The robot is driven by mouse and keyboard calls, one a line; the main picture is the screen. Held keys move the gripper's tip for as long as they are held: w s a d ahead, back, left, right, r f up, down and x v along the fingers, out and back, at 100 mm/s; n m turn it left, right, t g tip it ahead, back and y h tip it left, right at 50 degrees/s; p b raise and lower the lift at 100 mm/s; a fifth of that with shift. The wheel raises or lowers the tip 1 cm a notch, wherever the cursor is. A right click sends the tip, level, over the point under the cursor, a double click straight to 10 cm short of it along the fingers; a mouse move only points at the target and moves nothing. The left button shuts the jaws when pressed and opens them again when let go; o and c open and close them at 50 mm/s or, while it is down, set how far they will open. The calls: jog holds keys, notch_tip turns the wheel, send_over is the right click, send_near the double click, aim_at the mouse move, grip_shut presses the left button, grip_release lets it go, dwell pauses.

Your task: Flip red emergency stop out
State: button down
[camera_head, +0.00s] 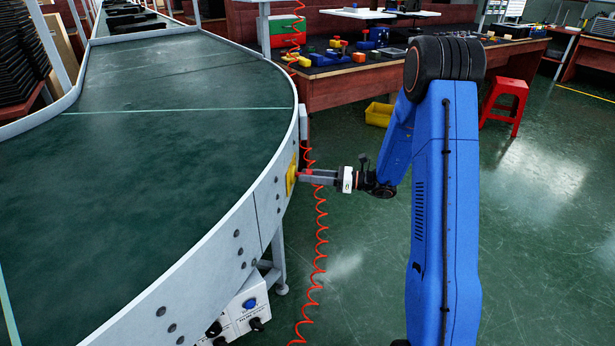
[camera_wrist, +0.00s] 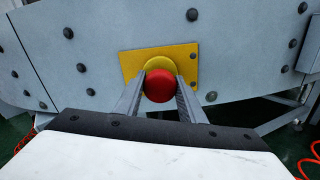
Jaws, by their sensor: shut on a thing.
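The red emergency stop (camera_wrist: 159,86) is a round red knob on a yellow plate (camera_wrist: 187,64) fixed to the side of the conveyor frame. In the wrist view my gripper (camera_wrist: 161,92) has one finger on each side of the knob and is shut on it. In the head view the yellow plate shows edge-on (camera_head: 291,174) at the conveyor's outer curve. My gripper (camera_head: 304,175) reaches it from the right; the knob is mostly hidden there by the fingers.
The curved conveyor (camera_head: 180,140) has an empty dark green belt and a grey bolted side rail. A coiled red cable (camera_head: 319,230) hangs close by my gripper. A workbench (camera_head: 340,92), a red stool (camera_head: 504,104) and a yellow bin (camera_head: 378,114) stand behind. The floor at right is clear.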

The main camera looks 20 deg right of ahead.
jog(key=c, duration=1.2)
grip_release()
jog(key=shift+s+d, duration=0.1)
jog(key=shift+d, duration=0.1)
jog(key=shift+o, duration=0.2)
jog(key=v, duration=1.7)
jog(key=shift+d, duration=0.2)
jog(key=shift+s, duration=0.1)
jog(key=s+a+r+n+g+h, duration=0.35)
jog(key=s+a+n, duration=0.3)
jog(key=s, duration=0.25)
jog(key=s+a+r+n+g+h, duration=0.2)
jog(key=s+a+r+n+g, duration=0.35)
jog(key=s+a, duration=0.25)
jog(key=s+d+r+n+t+h, duration=0.2)
jog(key=s+n+t+h, duration=0.1)
jog(key=s+n+h, duration=0.2)
jog(key=s+d+r+n+t+h, duration=0.2)
jog(key=s+n+h, duration=0.4)
jog(key=s, duration=0.7)
jog(key=n+t, duration=0.1)
jog(key=n, duration=0.1)
jog(key=shift+s+r+n, duration=0.3)
jog(key=shift+n, duration=0.1)
